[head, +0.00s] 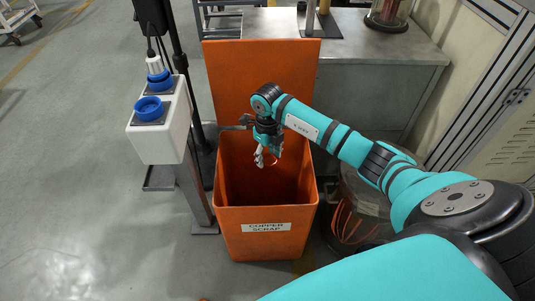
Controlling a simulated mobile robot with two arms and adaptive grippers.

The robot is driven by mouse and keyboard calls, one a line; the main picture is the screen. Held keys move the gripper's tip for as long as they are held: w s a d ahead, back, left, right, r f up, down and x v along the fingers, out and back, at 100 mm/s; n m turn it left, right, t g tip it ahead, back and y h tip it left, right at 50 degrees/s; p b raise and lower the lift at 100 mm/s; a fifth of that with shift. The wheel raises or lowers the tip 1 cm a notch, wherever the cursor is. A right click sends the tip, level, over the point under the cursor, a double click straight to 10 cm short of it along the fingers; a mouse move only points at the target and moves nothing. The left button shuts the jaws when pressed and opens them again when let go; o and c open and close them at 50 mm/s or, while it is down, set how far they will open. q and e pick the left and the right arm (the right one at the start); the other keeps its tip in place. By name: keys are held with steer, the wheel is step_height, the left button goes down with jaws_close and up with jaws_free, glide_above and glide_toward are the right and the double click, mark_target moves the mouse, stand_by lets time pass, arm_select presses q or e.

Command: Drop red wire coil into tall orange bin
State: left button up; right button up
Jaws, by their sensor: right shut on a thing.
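The tall orange bin (228,218) stands in the middle of the head view, with its lid raised at the back and a "COPPER SCRAP" label on its front. My right gripper (263,158) points down over the bin's open mouth. It is shut on the red wire coil (272,161), a thin reddish loop that shows only in small part below the fingers. The bin's inside is dark and its floor is hard to make out. My left gripper is not in view.
A white box with blue sockets (157,140) stands on a post just left of the bin. A grey cabinet (385,60) is behind it. A drum-like container with reddish strands (350,225) sits to the bin's right. The floor (70,180) at left is clear.

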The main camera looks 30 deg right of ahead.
arm_select(q)
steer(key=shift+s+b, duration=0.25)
steer(key=shift+b, duration=0.55)
arm_select(e)
step_height(320, 180, down, 2)
steer(key=shift+f, duration=0.1)
steer(key=o, duration=1)
steer(key=shift+c, duration=0.2)
step_height(320, 180, up, 12)
